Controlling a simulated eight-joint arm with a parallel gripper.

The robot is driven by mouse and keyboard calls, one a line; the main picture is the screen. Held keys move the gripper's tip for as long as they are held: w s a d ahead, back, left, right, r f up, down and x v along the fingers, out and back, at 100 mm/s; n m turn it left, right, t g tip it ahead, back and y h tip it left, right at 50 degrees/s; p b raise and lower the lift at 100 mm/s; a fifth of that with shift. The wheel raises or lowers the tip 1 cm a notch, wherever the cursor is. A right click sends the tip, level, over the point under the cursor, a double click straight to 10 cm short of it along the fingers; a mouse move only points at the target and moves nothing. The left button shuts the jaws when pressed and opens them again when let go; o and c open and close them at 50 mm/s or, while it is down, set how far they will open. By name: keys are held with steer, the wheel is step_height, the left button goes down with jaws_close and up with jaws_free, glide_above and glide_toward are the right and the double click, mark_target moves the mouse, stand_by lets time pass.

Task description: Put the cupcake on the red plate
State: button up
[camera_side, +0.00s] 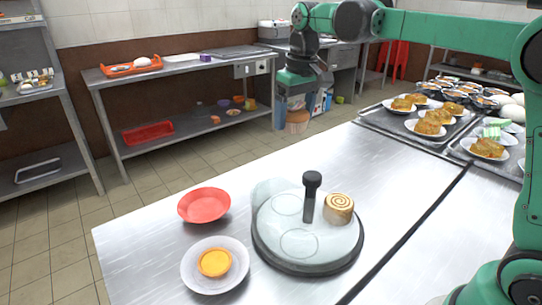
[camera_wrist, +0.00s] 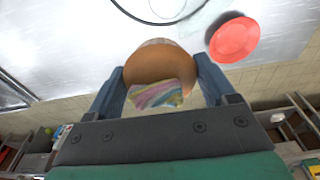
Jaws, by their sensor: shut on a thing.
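The cupcake (camera_wrist: 160,65) has an orange-brown body and a pastel striped patch, and sits between the two fingers of my gripper (camera_wrist: 160,72) in the wrist view. My gripper is shut on it. In the side view the cupcake (camera_side: 297,119) hangs under my gripper (camera_side: 297,108), raised and appearing beyond the table's far edge. The red plate (camera_side: 204,205) lies empty on the steel table, left of the glass lid. In the wrist view the red plate (camera_wrist: 233,40) is at upper right, apart from the cupcake.
A round glass lid (camera_side: 270,238) with an upright black handle (camera_side: 311,190) lies beside the plate; a swirled roll (camera_side: 339,208) is at its right. A pale dish (camera_side: 190,280) holding an orange-yellow item is in front. Food trays (camera_side: 385,133) stand at back right.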

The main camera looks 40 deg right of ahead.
glide_above(292, 184)
steer(key=f, duration=1.9)
steer(key=shift+s+f, duration=0.15)
steer(key=shift+s, duration=0.1)
steer(key=o, duration=1.1)
steer(key=shift+f, duration=0.15)
